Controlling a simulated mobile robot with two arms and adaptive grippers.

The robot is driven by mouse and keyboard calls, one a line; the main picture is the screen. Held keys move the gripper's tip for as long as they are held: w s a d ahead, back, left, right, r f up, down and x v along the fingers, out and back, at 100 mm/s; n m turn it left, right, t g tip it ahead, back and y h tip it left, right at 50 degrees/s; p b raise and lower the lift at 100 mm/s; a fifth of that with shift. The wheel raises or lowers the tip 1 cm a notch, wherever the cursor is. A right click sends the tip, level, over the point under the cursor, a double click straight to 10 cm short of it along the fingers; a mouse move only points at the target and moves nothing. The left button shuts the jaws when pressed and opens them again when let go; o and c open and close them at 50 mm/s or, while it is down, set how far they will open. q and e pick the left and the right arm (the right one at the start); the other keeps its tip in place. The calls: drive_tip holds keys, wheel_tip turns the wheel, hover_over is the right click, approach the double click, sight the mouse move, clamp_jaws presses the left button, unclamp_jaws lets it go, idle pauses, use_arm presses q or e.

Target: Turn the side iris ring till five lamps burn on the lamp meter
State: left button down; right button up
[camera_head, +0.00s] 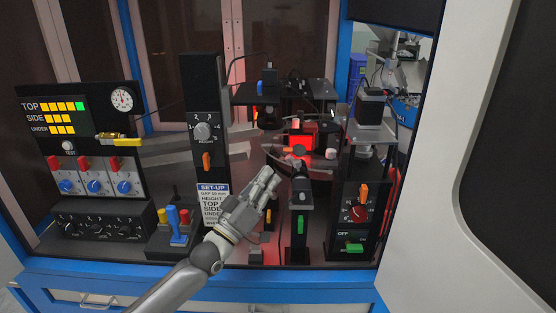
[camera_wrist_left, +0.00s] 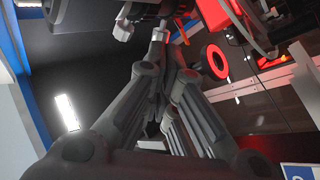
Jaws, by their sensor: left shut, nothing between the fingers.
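The lamp meter (camera_head: 62,118) is on the black panel at the left in the head view. Its SIDE row (camera_head: 60,118) shows three yellow lamps lit. Its TOP row (camera_head: 62,106) shows several yellow lamps and a green one at the right end. My left gripper (camera_head: 271,179) is shut and empty, just left of the side camera (camera_head: 299,170) on its black post. In the left wrist view a black ring with a red-lit middle (camera_wrist_left: 217,62) is right of the fingers; I cannot tell whether it is the side iris ring. Contact is unclear. My right gripper is not in view.
A black HEIGHT column (camera_head: 203,100) with a grey knob stands left of my gripper. The camera post (camera_head: 300,250) has a green handle. A red-lit part (camera_head: 302,135) sits behind. A control box (camera_head: 351,225) with a red knob stands at the right.

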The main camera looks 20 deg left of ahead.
use_arm(q)
drive_tip(key=p+x, duration=0.1)
drive_tip(key=x, duration=0.3)
drive_tip(key=shift+w+d+r, duration=0.1)
drive_tip(key=shift+w, duration=0.05)
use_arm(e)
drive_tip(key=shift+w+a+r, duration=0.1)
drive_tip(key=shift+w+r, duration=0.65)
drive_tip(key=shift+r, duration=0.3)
use_arm(q)
drive_tip(key=shift+r+p, duration=0.15)
drive_tip(key=shift+p, duration=0.15)
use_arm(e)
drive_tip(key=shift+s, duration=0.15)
use_arm(q)
drive_tip(key=shift+w+d+r+m+g+h+p, duration=0.35)
drive_tip(key=shift+d+r+m+g+p, duration=0.1)
drive_tip(key=shift+d+r+m+g, duration=0.25)
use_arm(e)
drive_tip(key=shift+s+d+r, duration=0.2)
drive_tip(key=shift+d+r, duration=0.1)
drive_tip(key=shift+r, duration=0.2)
use_arm(q)
drive_tip(key=shift+w+a+f, duration=0.1)
drive_tip(key=shift+a, duration=0.1)
drive_tip(key=shift+f, duration=0.1)
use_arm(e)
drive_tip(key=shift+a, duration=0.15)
